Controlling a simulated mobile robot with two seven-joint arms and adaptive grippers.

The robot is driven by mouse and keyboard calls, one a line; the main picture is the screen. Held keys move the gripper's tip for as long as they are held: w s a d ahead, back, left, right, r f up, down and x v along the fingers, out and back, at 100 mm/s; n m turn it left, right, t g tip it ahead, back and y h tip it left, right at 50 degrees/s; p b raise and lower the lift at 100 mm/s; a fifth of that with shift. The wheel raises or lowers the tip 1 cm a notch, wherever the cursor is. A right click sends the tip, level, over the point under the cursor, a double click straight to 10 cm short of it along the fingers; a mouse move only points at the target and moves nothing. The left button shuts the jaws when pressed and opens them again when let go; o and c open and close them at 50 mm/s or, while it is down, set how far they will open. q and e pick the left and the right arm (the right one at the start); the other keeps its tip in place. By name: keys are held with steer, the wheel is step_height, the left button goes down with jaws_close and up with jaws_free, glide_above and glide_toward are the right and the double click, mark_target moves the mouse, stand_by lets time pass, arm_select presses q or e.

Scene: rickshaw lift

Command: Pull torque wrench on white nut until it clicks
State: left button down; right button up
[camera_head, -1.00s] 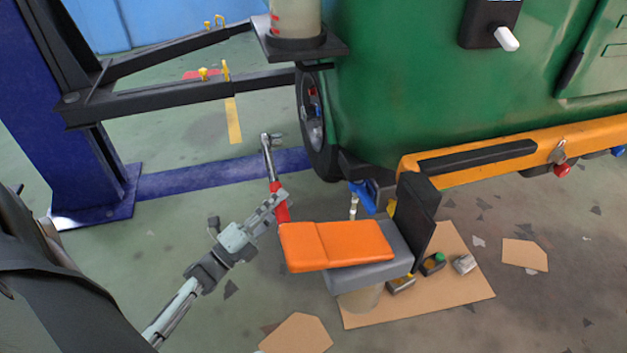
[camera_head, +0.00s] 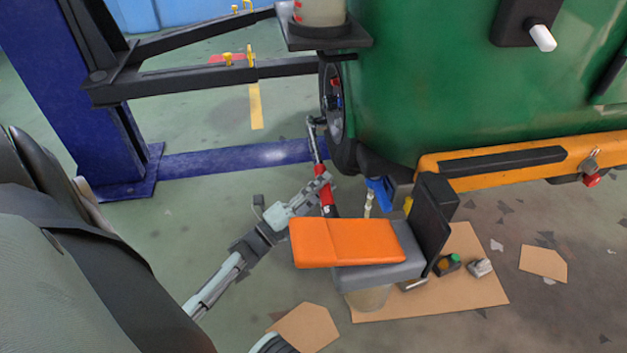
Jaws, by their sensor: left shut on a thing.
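The torque wrench (camera_head: 316,150) has a metal shaft and a red grip, and it slants up toward the wheel (camera_head: 333,105) of the green rickshaw. Its head is at the wheel's left side; I cannot tell whether it sits on a nut. My left gripper (camera_head: 322,191) is shut on the red grip. Red and blue spots show on the wheel's hub, but I cannot make out the white nut. My right gripper is not in view.
An orange seat pad (camera_head: 345,241) lies on a grey stool-like support close to my left gripper. Cardboard (camera_head: 470,290) with small containers lies beside it. A blue lift post (camera_head: 95,110) stands at the left, with black arms reaching under the rickshaw.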

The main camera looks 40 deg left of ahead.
arm_select(q)
steer(key=shift+w+d+r, duration=0.1)
steer(key=shift+w+d, duration=0.35)
steer(key=shift+w, duration=0.15)
steer(key=shift+s+d, duration=0.1)
steer(key=shift+d, duration=0.35)
stand_by(0.5)
steer(key=shift+b, duration=0.3)
steer(key=shift+w+d+b, duration=0.45)
steer(key=shift+w+d, duration=0.15)
steer(key=shift+w, duration=0.2)
stand_by(1.9)
stand_by(0.5)
